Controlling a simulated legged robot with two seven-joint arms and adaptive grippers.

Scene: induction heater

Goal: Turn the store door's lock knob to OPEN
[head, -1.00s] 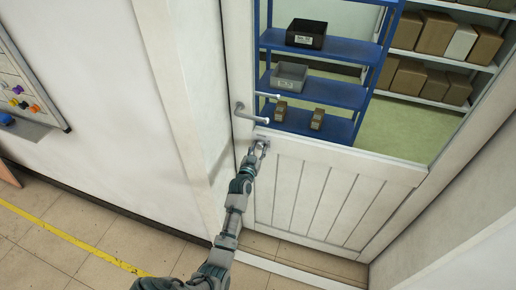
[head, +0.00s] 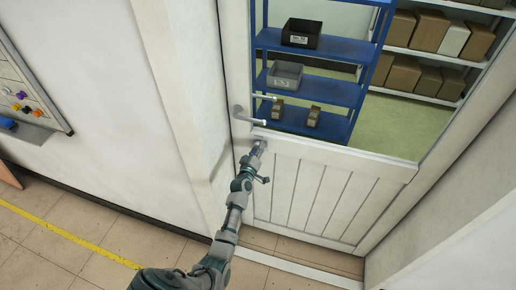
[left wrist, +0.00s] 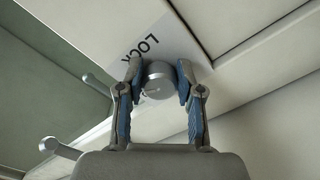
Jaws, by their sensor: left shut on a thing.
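The white store door (head: 318,200) stands closed in its frame, with a glass upper part and a grooved lower panel. The round grey lock knob (left wrist: 159,80) shows between the fingers of my left gripper (left wrist: 157,84) in the left wrist view. The blue-padded fingers are shut on it from both sides. A white label plate (left wrist: 158,45) behind the knob bears the letters "LOCK", partly covered by a finger. In the head view my left gripper (head: 258,148) is at the door just below the handle and hides the knob. My right gripper is not in view.
The lever door handle (head: 248,117) sticks out just above my left gripper; it also shows in the left wrist view (left wrist: 60,148). Behind the glass are a blue shelf (head: 305,85) and boxes. A white wall (head: 80,130) stands left of the door.

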